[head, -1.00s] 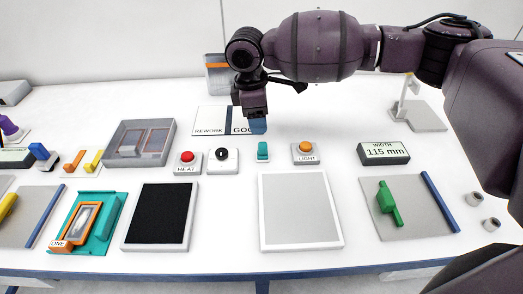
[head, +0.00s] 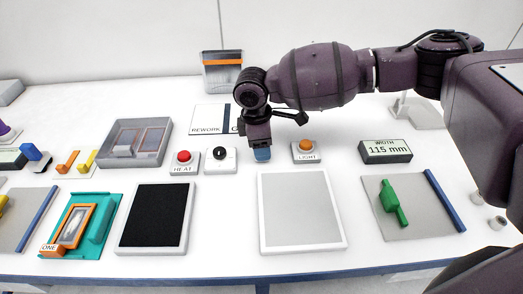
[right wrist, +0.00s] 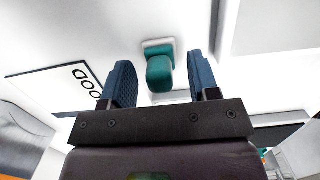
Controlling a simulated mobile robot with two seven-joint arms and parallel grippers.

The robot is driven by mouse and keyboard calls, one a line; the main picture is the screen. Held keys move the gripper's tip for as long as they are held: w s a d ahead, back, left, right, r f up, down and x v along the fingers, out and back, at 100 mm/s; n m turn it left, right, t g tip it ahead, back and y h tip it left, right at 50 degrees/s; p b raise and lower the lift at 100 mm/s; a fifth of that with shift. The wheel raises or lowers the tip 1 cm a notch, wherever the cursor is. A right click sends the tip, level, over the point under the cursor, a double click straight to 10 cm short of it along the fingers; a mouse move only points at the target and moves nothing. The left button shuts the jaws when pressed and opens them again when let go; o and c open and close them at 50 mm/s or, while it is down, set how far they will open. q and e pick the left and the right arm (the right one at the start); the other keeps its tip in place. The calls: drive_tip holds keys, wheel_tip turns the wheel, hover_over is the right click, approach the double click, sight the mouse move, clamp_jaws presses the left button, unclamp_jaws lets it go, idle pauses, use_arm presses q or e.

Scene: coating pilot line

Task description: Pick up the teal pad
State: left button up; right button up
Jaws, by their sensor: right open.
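The teal pad (right wrist: 160,73) is a small rounded block on a white base in the right wrist view. It shows between the two blue fingers of my right gripper (right wrist: 159,62), with a gap to each finger. The gripper is open and holds nothing. In the head view my right gripper (head: 262,154) points down over the pad's place and hides the pad. My left gripper is not in view.
The orange LIGHT button (head: 306,146) stands close to the right of my gripper. A black-knobbed box (head: 220,154) and the red HEAT button (head: 184,157) stand to its left. The REWORK/GOOD board (head: 210,118) lies behind. A white-framed plate (head: 300,212) lies in front.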

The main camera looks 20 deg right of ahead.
drive_tip(key=c, duration=1)
drive_tip(key=shift+r, duration=0.15)
drive_tip(key=shift+r, duration=0.3)
wheel_tip(320, 180, up, 7)
drive_tip(key=shift+f+p, duration=0.1)
drive_tip(key=shift+p, duration=0.65)
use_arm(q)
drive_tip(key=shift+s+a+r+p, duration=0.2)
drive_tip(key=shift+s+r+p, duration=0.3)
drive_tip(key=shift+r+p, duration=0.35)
use_arm(e)
wheel_tip(320, 180, up, 12)
drive_tip(key=shift+r, duration=0.25)
